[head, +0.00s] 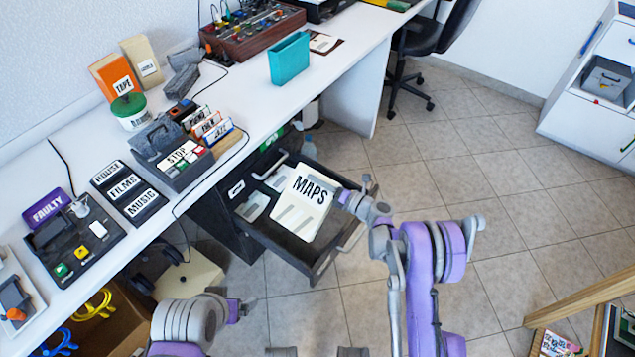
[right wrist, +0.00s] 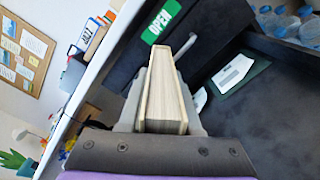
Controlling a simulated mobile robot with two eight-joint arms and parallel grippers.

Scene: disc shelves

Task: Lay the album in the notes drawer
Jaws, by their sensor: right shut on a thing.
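A cream album (head: 303,203) labelled MAPS is held above the open drawer, tilted. My right gripper (head: 343,197) is shut on its right edge in the head view. In the right wrist view the album (right wrist: 165,105) shows edge-on, clamped between the fingers. The pulled-out dark drawer (head: 322,266) is under the desk, with pale papers (head: 251,206) toward its back left. The album hides part of the drawer floor.
The white desk (head: 245,105) carries several labelled boxes, trays and a teal holder (head: 289,60). A green OPEN sign (right wrist: 158,21) is on the dark cabinet by the drawer. Clear bottles (right wrist: 285,24) stand close by. The tiled floor to the right is mostly free.

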